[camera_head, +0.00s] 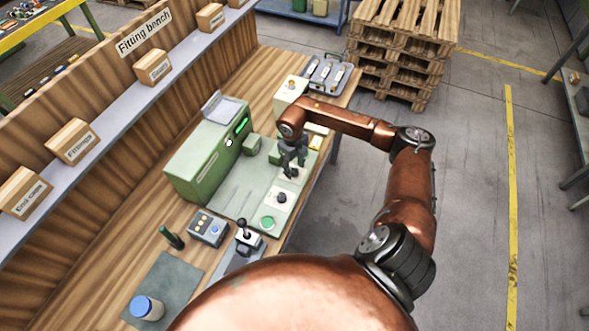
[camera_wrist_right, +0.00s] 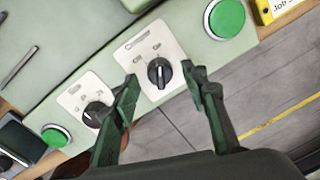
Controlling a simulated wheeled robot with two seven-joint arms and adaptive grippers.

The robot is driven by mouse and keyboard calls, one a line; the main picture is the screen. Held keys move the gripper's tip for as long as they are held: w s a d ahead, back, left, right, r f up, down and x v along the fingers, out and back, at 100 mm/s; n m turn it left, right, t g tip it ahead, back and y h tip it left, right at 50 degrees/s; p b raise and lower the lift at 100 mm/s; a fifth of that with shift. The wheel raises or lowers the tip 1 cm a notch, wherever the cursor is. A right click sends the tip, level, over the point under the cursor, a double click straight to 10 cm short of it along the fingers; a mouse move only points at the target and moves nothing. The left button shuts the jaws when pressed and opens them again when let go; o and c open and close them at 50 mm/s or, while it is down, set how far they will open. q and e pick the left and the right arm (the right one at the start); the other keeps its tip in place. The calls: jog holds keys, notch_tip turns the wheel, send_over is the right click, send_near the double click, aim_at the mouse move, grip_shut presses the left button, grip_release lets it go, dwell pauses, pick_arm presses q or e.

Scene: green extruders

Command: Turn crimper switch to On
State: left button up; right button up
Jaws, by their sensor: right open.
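Two black rotary switches on pale plates sit on the green machine's base. One, the nearer knob in the head view (camera_head: 281,198), also shows at left in the right wrist view (camera_wrist_right: 94,114). The other knob (camera_wrist_right: 159,73) has its pointer roughly upright in the wrist picture; its plate's lettering is too small to read. My right gripper (camera_wrist_right: 161,80) is open, with one finger on each side of this second knob in the picture. I cannot tell whether the fingers touch it. In the head view the right gripper (camera_head: 290,166) hangs over that knob. My left gripper is out of view.
Green push buttons flank the switches, one (camera_wrist_right: 225,18) at upper right and one (camera_wrist_right: 56,136) at lower left. The green machine housing (camera_head: 205,155) stands behind. A control box (camera_head: 208,228) and a lever device (camera_head: 244,240) stand nearer. The floor to the right is open.

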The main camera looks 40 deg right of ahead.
aim_at(294, 172)
notch_tip(294, 172, up, 11)
jog(key=shift+a, duration=0.3)
jog(key=shift+f, duration=0.1)
dwell(0.4)
